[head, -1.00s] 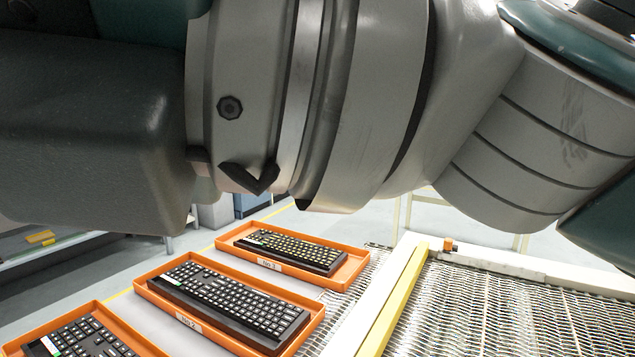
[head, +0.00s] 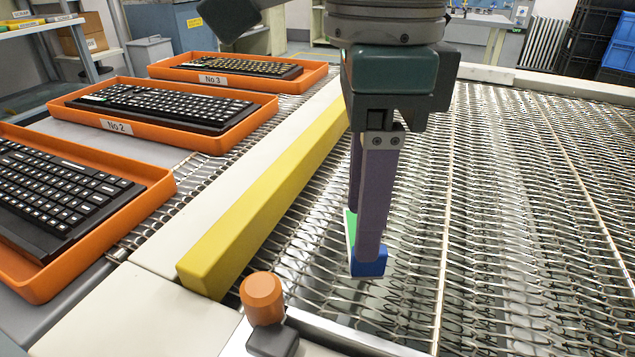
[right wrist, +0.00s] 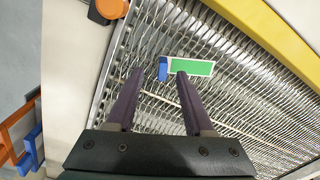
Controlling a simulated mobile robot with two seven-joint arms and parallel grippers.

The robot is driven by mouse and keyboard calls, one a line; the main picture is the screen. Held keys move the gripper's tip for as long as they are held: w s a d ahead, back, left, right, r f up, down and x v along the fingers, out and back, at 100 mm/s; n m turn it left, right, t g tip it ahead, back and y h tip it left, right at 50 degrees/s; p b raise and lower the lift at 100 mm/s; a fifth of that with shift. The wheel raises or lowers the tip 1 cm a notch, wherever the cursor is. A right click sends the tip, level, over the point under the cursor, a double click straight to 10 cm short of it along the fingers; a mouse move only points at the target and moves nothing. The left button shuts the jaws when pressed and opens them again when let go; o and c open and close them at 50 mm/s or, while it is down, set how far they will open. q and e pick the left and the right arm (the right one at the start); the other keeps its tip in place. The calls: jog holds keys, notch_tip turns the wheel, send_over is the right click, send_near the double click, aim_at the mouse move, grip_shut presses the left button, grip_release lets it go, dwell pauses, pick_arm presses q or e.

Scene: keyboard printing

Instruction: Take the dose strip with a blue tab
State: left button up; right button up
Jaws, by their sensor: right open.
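The dose strip, white with a green face (right wrist: 192,67) and a blue tab (right wrist: 163,69), appears to lie on the metal mesh belt. In the head view its green part (head: 350,229) and blue tab (head: 370,263) show around my right gripper's lower end, partly hidden by a finger. My right gripper (head: 366,235) points down with purple fingers. In the right wrist view my right gripper (right wrist: 157,80) is open and empty; the tab shows between the fingertips, and the right fingertip overlaps the green part. Whether the fingers touch the strip is unclear. My left gripper is not in view.
A yellow rail (head: 262,208) runs along the mesh belt (head: 510,220). An orange knob (head: 262,297) stands at the near belt corner. Orange trays marked No.2 (head: 205,138) and No.3 (head: 305,78) hold dark keyboards at the left, beside a third tray (head: 158,205). The belt at right is clear.

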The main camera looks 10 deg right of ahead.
jog(key=f, duration=0.6)
jog(key=shift+w+b, duration=0.25)
jog(key=shift+b, duration=0.15)
grip_shut()
